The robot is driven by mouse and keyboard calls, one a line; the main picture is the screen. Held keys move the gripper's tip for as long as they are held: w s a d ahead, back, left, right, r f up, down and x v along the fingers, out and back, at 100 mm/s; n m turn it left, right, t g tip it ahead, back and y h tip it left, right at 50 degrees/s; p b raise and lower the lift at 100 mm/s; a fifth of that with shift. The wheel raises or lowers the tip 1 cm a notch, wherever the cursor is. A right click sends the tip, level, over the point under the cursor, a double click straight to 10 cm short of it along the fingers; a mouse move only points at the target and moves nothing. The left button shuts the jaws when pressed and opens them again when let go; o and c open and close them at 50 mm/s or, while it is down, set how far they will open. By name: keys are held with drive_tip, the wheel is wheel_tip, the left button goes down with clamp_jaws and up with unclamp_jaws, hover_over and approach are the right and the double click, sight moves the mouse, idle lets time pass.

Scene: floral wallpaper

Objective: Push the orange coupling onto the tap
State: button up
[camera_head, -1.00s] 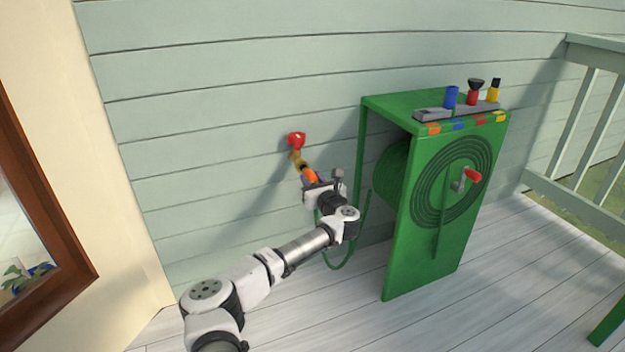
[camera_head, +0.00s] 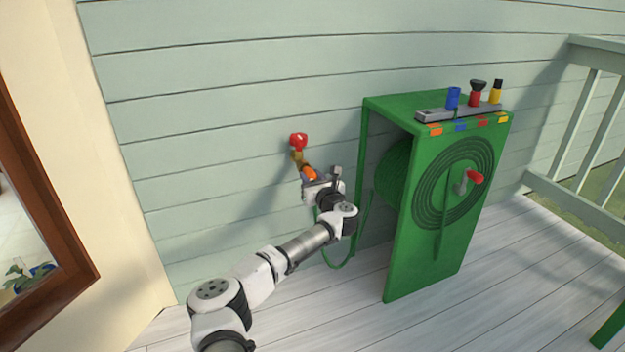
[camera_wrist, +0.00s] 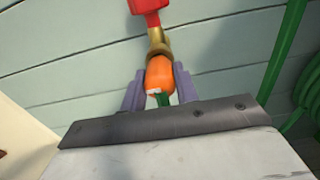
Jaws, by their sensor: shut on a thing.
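The tap (camera_head: 297,158) has a brass body and a red handle (camera_head: 298,140) and sticks out from the wall. In the wrist view, the brass tap (camera_wrist: 158,42) is at the top centre. The coupling also shows in the head view (camera_head: 309,174), just below the tap. The green hose runs from its lower end.
A green hose reel cabinet (camera_head: 440,210) with a red crank handle stands right of my arm. On top, a grey rack (camera_head: 432,115) holds blue, red and yellow fittings. The hose (camera_head: 345,262) hangs in a loop behind my arm. A railing is at far right.

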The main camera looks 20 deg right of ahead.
drive_tip(key=shift+w, duration=0.55)
drive_tip(key=o, duration=1.1)
drive_tip(key=s+p, duration=0.3)
drive_tip(key=s, duration=1)
drive_tip(key=shift+s, duration=0.4)
drive_tip(key=shift+d, duration=0.1)
